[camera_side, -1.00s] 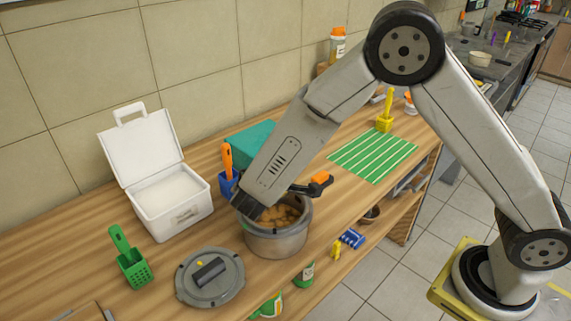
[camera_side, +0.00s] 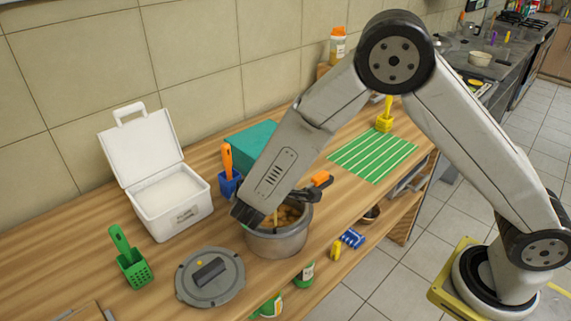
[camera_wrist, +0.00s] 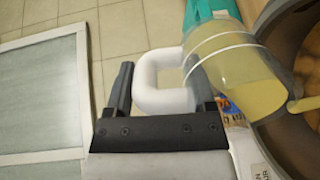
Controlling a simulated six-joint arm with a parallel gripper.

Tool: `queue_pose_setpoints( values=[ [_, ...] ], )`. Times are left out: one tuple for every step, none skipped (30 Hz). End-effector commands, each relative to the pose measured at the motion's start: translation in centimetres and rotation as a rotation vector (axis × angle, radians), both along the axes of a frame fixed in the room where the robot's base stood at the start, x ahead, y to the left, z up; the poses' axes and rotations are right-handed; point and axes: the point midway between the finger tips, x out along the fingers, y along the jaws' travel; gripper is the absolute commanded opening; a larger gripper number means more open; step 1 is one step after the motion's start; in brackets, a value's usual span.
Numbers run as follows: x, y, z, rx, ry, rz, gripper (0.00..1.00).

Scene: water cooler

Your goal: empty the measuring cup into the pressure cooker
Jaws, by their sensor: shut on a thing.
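The measuring cup (camera_wrist: 232,78) is a clear cup with white bands, a white loop handle and yellow liquid inside. It is tipped toward the pressure cooker (camera_wrist: 291,140) in the wrist view. My gripper (camera_wrist: 162,92) is shut on the white handle. In the side view the pressure cooker (camera_side: 277,244) stands open, with brown pieces inside. A thin yellow stream shows above its mouth there. The cup is mostly hidden behind my arm in that view, and my gripper's end is over the cooker's left rim.
The cooker's grey lid (camera_side: 210,286) lies in front left. A white open box (camera_side: 178,222), a blue holder (camera_side: 229,185) and a teal box (camera_side: 250,138) stand behind. A green ladle holder (camera_side: 134,270) is far left. A green striped mat (camera_side: 372,154) lies right.

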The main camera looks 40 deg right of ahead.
Motion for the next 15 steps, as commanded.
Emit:
queue_pose_setpoints(
  values=[
    [-0.01,0.07,-0.03,-0.004,-0.003,0.001,0.02],
    [-0.02,0.1,-0.05,-0.007,-0.004,0.001,0.02],
    [-0.05,0.15,-0.07,-0.012,-0.007,0.001,0.02],
    [-0.07,0.18,-0.09,-0.017,-0.01,0.001,0.02],
    [-0.09,0.23,-0.11,-0.022,-0.012,0.001,0.02],
    [-0.12,0.29,-0.15,-0.029,-0.016,0.001,0.02],
    [-0.14,0.34,-0.2,-0.034,-0.018,0.001,0.02],
    [-0.16,0.38,-0.21,-0.039,-0.021,0.002,0.02],
    [-0.19,0.43,-0.22,-0.045,-0.024,0.002,0.02],
    [-0.21,0.46,-0.21,-0.049,-0.027,0.002,0.02],
    [-0.22,0.48,-0.22,-0.052,-0.029,0.002,0.02],
    [-0.24,0.51,-0.23,-0.055,-0.031,0.002,0.02],
    [-0.24,0.52,-0.22,-0.057,-0.032,0.002,0.02],
    [-0.25,0.53,-0.22,-0.059,-0.033,0.002,0.02],
    [-0.25,0.53,-0.22,-0.059,-0.033,0.002,0.02]
  ],
)
